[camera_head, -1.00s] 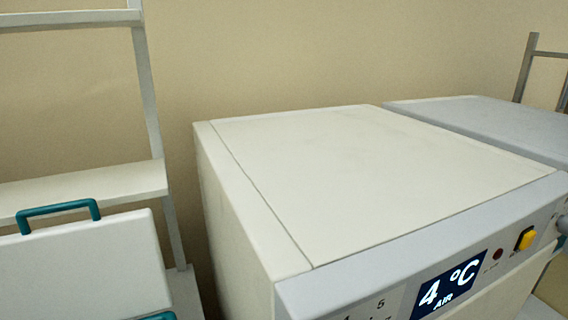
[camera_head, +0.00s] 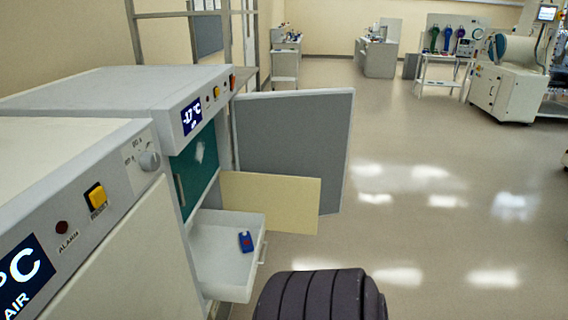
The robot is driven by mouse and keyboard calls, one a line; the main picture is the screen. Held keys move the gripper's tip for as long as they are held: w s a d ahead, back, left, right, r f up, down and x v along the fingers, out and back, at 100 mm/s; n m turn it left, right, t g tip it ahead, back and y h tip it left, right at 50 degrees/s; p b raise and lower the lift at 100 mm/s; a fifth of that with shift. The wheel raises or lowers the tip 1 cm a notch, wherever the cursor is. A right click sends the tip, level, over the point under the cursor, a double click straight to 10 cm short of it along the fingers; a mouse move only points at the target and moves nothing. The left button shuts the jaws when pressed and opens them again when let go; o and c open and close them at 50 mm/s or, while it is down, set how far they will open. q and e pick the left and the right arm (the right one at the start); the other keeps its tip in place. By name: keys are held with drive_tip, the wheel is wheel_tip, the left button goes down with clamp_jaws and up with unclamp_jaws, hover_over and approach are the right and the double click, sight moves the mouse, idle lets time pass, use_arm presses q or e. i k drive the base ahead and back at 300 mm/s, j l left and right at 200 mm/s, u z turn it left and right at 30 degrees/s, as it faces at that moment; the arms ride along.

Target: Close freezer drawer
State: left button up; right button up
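The freezer (camera_head: 120,90) stands at the left with a display reading about -17 °C, its large grey outer door (camera_head: 292,135) swung open to the right. A cream inner flap (camera_head: 270,200) also stands open. Below it the white freezer drawer (camera_head: 215,275) is pulled out, with a small dark blue item (camera_head: 246,241) with a red mark lying in it. A teal inner panel (camera_head: 192,170) shows inside the freezer. A dark ribbed part of my own arm shows at the bottom centre. Neither gripper's fingers are in view.
A second cabinet (camera_head: 60,150) with a yellow switch stands nearer at the left. Open floor (camera_head: 430,230) lies to the right. Benches (camera_head: 380,55) and a white glovebox machine (camera_head: 505,90) stand far off.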

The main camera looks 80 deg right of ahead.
sight(225, 272)
drive_tip(key=z, duration=2.2)
